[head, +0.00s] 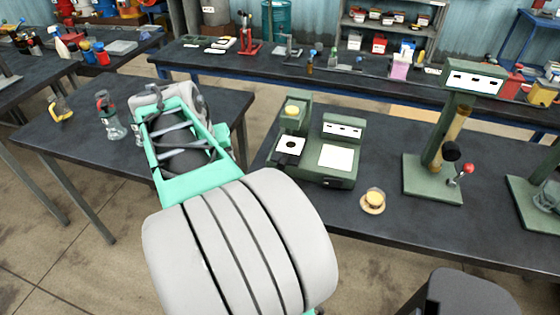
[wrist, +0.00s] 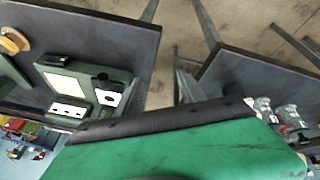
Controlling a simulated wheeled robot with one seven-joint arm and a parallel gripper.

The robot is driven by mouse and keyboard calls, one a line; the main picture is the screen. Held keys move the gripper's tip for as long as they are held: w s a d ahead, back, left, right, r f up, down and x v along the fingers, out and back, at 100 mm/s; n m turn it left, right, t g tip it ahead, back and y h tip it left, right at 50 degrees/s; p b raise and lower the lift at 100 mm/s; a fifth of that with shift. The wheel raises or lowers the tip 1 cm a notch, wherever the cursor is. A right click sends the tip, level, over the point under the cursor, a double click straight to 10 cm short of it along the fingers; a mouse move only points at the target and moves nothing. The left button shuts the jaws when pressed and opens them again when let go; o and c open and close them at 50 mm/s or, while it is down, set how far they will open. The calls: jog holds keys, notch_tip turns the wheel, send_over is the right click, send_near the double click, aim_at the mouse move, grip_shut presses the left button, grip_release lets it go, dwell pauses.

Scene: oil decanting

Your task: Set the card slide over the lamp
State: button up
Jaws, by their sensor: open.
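A green instrument (head: 318,178) stands on the right-hand table, with a white square panel (head: 337,157), a gauge face and a short post with a pale yellow top (head: 292,112). A white card with a black round spot (head: 290,145), which looks like the card slide, lies at its left front. I cannot tell for sure which part is the lamp. The card also shows in the wrist view (wrist: 110,98), beside the white panel (wrist: 66,84). My gripper (head: 178,99) is open and empty over the left table, away from the instrument; its fingertips are partly hidden by my arm.
A yellow-filled cup on a round coaster (head: 373,206) stands right of the instrument. A tall green stand (head: 432,180) is farther right. A red-topped flask (head: 110,122) and a yellow-filled vessel (head: 61,109) stand on the left table. A floor gap separates the two tables.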

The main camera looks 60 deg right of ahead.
aim_at(281, 161)
jog(key=s+d+m+g, duration=0.3)
jog(key=s+d+m, duration=0.2)
jog(key=s+d, duration=0.55)
jog(key=x, duration=0.2)
jog(key=w+x, duration=0.1)
jog(key=x, duration=0.4)
jog(key=shift+w+d+f, duration=0.1)
jog(key=shift+d+f, duration=0.05)
jog(key=shift+f, duration=0.25)
jog(key=shift+c, duration=0.4)
grip_shut()
